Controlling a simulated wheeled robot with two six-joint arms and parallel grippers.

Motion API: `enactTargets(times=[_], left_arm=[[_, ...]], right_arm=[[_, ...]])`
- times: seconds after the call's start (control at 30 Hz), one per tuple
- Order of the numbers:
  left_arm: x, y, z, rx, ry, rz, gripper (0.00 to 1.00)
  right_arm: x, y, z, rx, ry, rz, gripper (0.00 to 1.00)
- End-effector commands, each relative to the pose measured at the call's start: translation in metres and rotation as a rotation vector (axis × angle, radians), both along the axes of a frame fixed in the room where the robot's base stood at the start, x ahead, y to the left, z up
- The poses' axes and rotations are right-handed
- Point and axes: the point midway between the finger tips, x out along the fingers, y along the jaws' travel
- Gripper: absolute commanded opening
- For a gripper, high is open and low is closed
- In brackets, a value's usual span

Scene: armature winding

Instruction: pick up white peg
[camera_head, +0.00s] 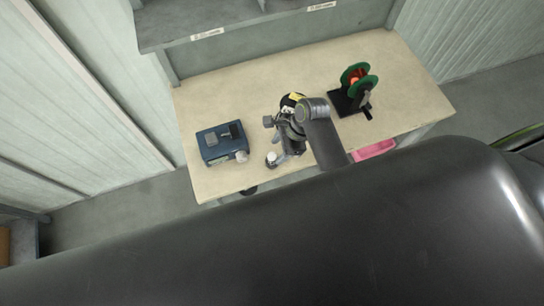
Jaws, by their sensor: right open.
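A small white round-topped piece (272,157), which looks like the white peg, is at the front edge of the beige table. My right gripper (282,148) reaches down over the table right beside it, with its jaws open. I cannot tell from this view whether the fingers are around the piece or only next to it. A second small pale piece (242,157) stands at the right front corner of the blue device. My left gripper is not in view.
The blue box-like device (215,158) sits at the table's left. A black stand with a green-rimmed spool (360,82) is at the right. A pink bin (375,150) shows past the front edge. A grey shelf (180,40) overhangs the back. The table's back middle (240,95) is clear.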

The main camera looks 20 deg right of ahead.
Motion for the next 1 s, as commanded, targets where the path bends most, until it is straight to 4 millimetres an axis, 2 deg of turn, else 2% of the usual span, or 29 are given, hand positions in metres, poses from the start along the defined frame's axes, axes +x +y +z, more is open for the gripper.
enactTargets(times=[0.43, 0.8, 1.0], left_arm=[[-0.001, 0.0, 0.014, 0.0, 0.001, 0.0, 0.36], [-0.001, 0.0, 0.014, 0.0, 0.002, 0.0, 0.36], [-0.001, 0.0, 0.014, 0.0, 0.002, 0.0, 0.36]], right_arm=[[0.002, 0.014, -0.041, 0.0, 0.003, 0.001, 0.51], [0.003, 0.016, -0.048, 0.0, 0.0, 0.0, 0.51], [0.003, 0.016, -0.048, 0.0, 0.0, 0.0, 0.26]])
